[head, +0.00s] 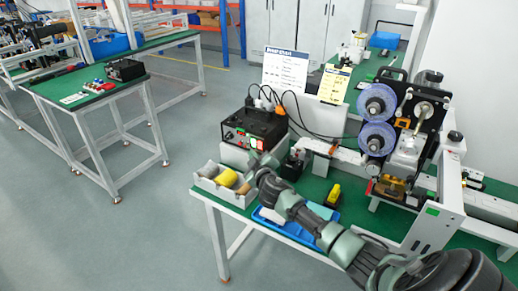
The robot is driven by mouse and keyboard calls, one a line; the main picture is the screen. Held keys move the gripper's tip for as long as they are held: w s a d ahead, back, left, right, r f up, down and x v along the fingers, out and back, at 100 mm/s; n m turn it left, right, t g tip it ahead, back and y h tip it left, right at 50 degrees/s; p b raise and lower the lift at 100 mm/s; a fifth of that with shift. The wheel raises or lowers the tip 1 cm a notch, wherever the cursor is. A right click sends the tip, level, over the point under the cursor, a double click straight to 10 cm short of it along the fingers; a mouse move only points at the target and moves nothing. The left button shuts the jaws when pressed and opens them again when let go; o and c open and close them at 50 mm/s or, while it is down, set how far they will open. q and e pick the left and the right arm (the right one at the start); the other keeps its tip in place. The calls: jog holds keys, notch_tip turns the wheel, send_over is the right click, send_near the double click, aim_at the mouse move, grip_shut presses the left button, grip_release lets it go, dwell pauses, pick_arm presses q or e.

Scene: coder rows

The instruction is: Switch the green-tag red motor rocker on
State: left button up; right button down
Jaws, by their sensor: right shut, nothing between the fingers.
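A black control box (256,122) stands at the back left of the near green-topped bench. Its front panel carries small lit green and red parts (254,142); the red motor rocker and its position are too small to tell. My right arm reaches in from the lower right. My left gripper is out of view.
A grey tray (207,183) with a yellow item lies left of my gripper. A blue tray (285,230) lies partly under my arm. Cables rise from the box. The coder machine (385,115) with blue reels stands right. Another bench (75,90) is at left.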

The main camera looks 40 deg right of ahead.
jog(key=shift+s+a+r+p, duration=0.15)
jog(key=shift+s+a, duration=0.1)
jog(key=shift+a, duration=0.35)
jog(key=shift+s+a+r+p, duration=0.15)
jog(key=shift+s+a, duration=0.15)
jog(key=shift+a, duration=0.35)
jog(key=shift+s+a+r+p, duration=0.15)
jog(key=shift+s+a, duration=0.1)
jog(key=shift+a, duration=0.35)
jog(key=shift+f, duration=0.1)
